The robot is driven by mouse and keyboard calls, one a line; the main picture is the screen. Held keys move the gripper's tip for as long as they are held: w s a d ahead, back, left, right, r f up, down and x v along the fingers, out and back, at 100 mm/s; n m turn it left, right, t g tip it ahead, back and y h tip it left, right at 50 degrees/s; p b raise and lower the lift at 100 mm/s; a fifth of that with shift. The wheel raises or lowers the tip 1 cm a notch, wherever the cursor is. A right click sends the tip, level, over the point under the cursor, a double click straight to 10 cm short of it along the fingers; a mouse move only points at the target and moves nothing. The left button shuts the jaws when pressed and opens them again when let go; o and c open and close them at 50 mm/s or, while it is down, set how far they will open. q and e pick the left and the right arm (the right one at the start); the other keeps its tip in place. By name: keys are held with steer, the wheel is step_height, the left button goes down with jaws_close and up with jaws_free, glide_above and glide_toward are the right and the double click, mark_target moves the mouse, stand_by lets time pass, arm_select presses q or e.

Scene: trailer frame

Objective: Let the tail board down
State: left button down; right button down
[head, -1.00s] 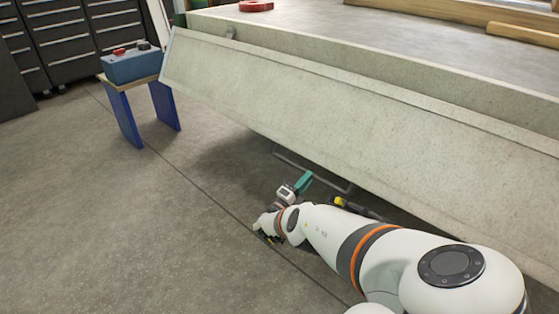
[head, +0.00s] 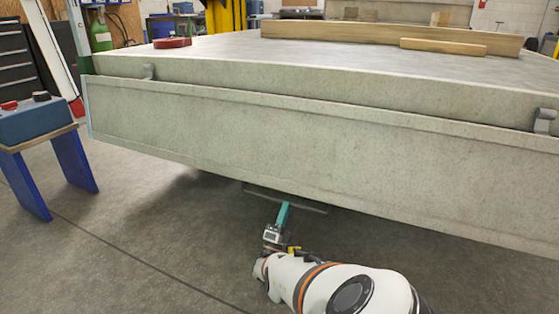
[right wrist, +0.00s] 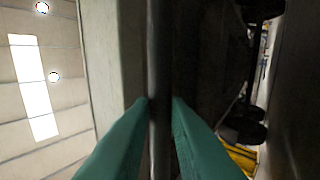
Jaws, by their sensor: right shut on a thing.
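The tail board (head: 300,150) is a long pale speckled panel below the rear edge of the trailer bed (head: 340,65). A thin grey bar (head: 312,206) shows under the board's lower edge. My right gripper (head: 284,207), with teal fingers, reaches up to this bar from below. In the right wrist view the fingers (right wrist: 159,102) close on either side of the bar (right wrist: 159,50), shut on it. My left gripper is out of view.
A blue box (head: 38,119) stands on a small blue-legged stool (head: 75,160) at the left. The floor in front of the board is clear.

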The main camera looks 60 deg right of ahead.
steer(key=shift+a+f, duration=0.1)
steer(key=shift+f, duration=0.15)
steer(key=c, duration=1.4)
jaws_free()
steer(key=shift+o, duration=0.2)
steer(key=shift+r, duration=0.1)
steer(key=b+v, duration=0.2)
steer(key=v, duration=1)
